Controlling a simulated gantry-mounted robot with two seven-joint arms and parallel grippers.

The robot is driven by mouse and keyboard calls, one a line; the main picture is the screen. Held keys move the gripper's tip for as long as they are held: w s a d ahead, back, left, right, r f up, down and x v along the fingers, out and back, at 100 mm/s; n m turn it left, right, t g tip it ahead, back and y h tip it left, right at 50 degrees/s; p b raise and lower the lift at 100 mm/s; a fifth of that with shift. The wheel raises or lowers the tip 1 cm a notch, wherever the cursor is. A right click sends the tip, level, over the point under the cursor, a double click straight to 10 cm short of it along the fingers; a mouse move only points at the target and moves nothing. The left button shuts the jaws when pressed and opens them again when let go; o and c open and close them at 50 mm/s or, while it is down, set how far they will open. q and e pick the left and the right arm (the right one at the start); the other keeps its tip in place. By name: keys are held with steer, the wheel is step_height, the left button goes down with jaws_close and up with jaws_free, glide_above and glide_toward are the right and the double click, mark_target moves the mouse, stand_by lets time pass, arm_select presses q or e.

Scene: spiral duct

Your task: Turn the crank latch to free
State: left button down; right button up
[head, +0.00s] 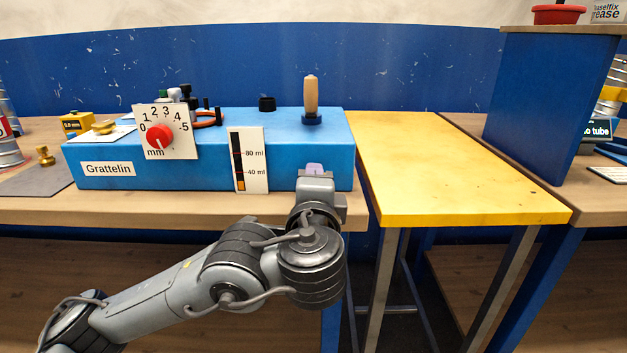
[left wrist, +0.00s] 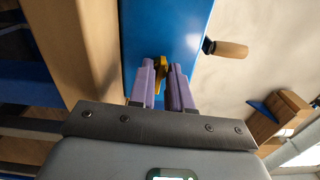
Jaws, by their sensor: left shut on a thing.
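The blue box labelled Grattelin (head: 215,178) stands on the wooden bench. A wooden crank handle (head: 311,93) stands upright on a dark blue base at the right end of its top; it also shows in the left wrist view (left wrist: 229,49). My left gripper (head: 315,170) is at the box's front face, near its right end. In the left wrist view, the purple fingers of my left gripper (left wrist: 162,68) are shut on a small yellow latch (left wrist: 160,72) against the blue face. The gripper hides this latch in the head view. My right gripper is not in view.
A red dial (head: 159,136) and an ml gauge (head: 251,160) are on the box front. A yellow table (head: 440,165) with a clear top stands to the right. A blue shelf unit (head: 540,110) stands beyond it.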

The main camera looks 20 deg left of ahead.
arm_select(q)
steer(key=c, duration=1.3)
jaws_free()
steer(key=shift+s+d, duration=0.1)
